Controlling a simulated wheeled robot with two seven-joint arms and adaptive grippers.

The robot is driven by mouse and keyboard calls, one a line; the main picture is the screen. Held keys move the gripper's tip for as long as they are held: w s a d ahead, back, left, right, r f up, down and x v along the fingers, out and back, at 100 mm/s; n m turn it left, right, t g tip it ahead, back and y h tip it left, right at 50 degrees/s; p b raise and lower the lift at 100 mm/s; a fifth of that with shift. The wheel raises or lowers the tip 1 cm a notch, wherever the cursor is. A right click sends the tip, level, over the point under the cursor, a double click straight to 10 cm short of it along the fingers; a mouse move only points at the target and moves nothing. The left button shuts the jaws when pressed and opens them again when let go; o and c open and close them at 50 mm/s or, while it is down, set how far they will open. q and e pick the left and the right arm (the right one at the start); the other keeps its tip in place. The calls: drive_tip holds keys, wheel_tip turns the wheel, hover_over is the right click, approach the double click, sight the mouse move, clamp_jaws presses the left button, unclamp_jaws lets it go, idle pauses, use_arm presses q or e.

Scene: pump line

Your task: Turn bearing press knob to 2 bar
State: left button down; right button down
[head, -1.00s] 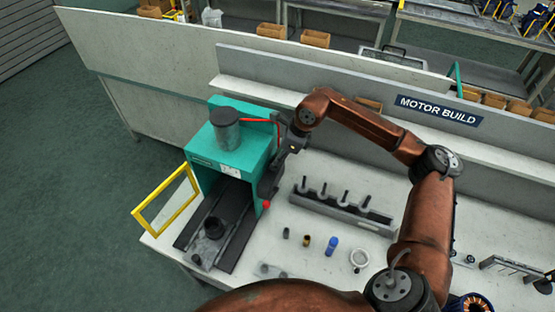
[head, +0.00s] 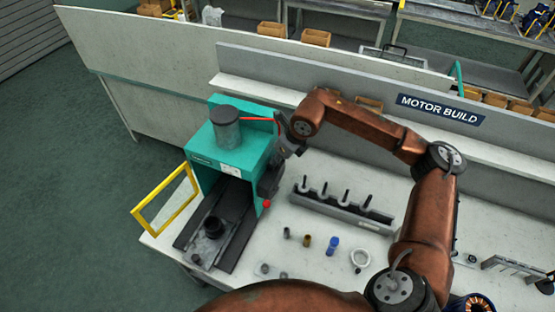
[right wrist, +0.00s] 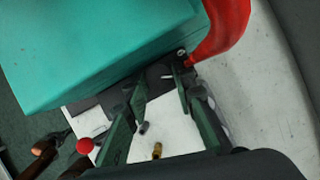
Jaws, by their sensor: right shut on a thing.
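The bearing press (head: 232,160) is a teal housing with a grey cylinder (head: 226,128) on top, at the left end of the bench in the head view. Its teal side fills the upper left of the right wrist view (right wrist: 90,45). My right gripper (head: 268,182) is against the right side of the press. In the right wrist view its fingers (right wrist: 162,82) are shut on a small dark part at the press side, the knob. The knob is mostly covered, and I cannot read its setting or any scale. My left gripper is not in view.
A red hose (head: 257,119) runs beside the gripper, and a red ball (head: 267,203) sits just below it. A yellow guard frame (head: 165,200) stands open at left. A grey peg rack (head: 343,211) and several small parts, including a blue one (head: 332,246), lie right of the press.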

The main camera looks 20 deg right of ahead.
drive_tip(key=c, duration=1.6)
unclamp_jaws()
drive_tip(key=v, duration=1.2)
drive_tip(key=shift+d, duration=0.1)
